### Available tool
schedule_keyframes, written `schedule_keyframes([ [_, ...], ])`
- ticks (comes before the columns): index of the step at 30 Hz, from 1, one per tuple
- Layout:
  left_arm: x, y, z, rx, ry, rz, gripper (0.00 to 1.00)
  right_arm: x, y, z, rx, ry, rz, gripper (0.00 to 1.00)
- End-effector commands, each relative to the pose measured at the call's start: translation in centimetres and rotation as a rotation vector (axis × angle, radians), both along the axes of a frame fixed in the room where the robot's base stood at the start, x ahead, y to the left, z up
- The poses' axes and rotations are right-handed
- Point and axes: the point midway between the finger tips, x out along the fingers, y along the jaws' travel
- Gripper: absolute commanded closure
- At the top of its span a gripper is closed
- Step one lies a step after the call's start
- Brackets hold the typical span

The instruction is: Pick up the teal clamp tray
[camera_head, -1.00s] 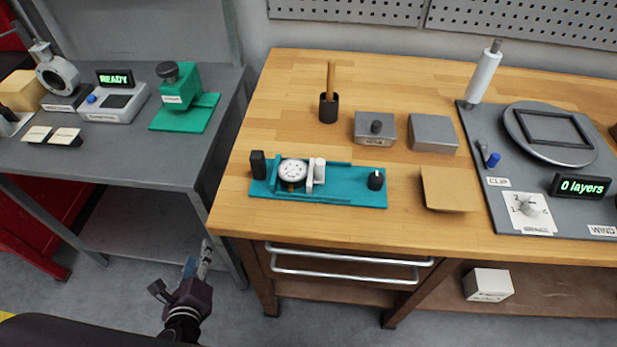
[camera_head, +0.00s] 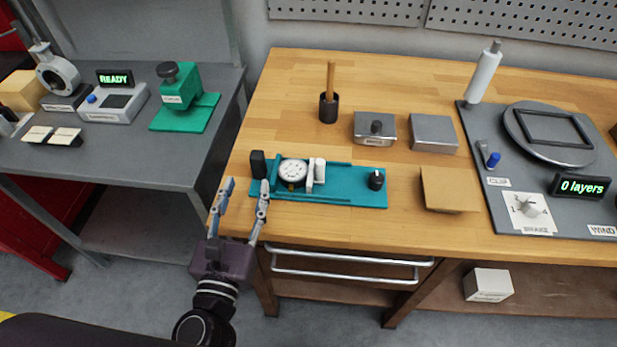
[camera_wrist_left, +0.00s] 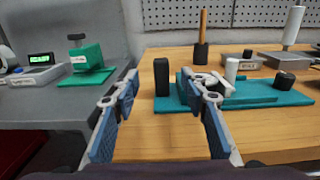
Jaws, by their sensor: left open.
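The teal clamp tray (camera_head: 340,188) lies flat on the wooden bench near its front left edge. It carries a round white dial gauge (camera_head: 293,171), a white upright post, and a dark knob (camera_head: 376,180) at its right end. A black block (camera_head: 258,164) stands at its left end. My left gripper (camera_head: 246,187) is open and empty at the bench's front left corner, just short of the tray's left end. In the left wrist view, the tray (camera_wrist_left: 270,97) is ahead, and the right finger hides part of it. My right gripper is not in view.
A black cup with a wooden stick (camera_head: 329,106), two grey metal blocks (camera_head: 433,132) and a tan pad (camera_head: 449,189) stand around the tray. A winding fixture (camera_head: 550,165) fills the right side. A grey table (camera_head: 190,150) stands left, across a narrow gap.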

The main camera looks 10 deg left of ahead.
Motion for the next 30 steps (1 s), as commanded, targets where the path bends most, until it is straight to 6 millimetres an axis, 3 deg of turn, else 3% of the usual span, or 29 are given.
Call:
schedule_keyframes([
  [6,3.0,0.0,0.0,0.001,-0.003,0.000,0.59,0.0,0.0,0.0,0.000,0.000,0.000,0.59],
  [17,5.2,0.0,-0.1,-0.001,0.000,0.001,0.59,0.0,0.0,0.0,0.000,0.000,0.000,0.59],
  [24,8.4,-0.2,-0.2,0.000,-0.002,0.001,0.59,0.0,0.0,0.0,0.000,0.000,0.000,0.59],
  [30,9.7,-0.2,-0.3,-0.001,0.002,0.001,0.59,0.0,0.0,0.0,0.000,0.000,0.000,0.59],
])
